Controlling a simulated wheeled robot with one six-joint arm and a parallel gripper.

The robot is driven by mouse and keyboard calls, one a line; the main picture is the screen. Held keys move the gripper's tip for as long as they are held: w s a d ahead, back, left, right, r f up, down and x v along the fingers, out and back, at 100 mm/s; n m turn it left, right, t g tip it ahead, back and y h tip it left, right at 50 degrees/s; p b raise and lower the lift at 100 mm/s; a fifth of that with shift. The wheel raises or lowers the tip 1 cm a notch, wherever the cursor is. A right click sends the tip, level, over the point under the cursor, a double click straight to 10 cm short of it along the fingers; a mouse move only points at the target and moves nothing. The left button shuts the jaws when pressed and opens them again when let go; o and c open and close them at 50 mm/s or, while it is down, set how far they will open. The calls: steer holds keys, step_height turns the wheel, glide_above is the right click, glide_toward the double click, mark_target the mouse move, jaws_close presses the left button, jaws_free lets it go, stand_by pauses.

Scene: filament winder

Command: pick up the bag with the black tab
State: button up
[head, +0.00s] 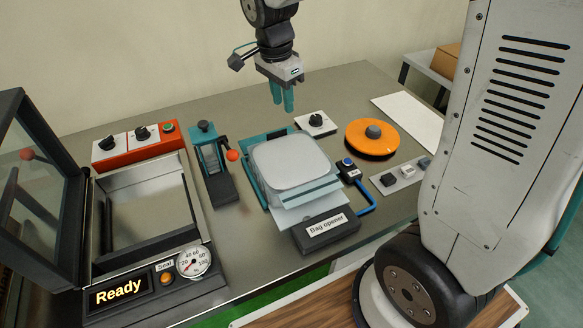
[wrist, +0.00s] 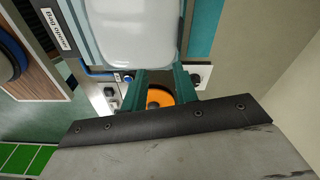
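A pale translucent bag (head: 292,163) lies on a teal-edged tray (head: 257,187) behind the black block labelled "Bag opener" (head: 326,231). In the wrist view the pale bag (wrist: 130,30) is at the top, beyond the fingertips. I cannot make out a black tab on it. My gripper (head: 283,97) hangs in the air above the bench, behind and above the bag, with nothing in it. In the wrist view the two teal fingers (wrist: 160,80) stand apart, with an orange disc showing between them.
The orange disc (head: 371,139) with a grey knob, a strip with small blocks (head: 400,175) and a white sheet (head: 409,117) are at the right. A teal press (head: 211,160) and an open-lidded sealer reading "Ready" (head: 119,290) are at the left.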

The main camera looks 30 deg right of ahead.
steer(key=w+f+m, duration=0.1)
steer(key=f, duration=0.3)
steer(key=w+f, duration=0.1)
steer(key=f, duration=0.3)
steer(key=w+f+m, duration=0.1)
steer(key=w+f, duration=0.1)
steer(key=f, duration=0.1)
steer(key=shift+a+f+m, duration=0.2)
steer(key=shift+f+m, duration=0.1)
steer(key=shift+f, duration=0.1)
jaws_close()
steer(key=shift+w, duration=0.1)
stand_by(0.7)
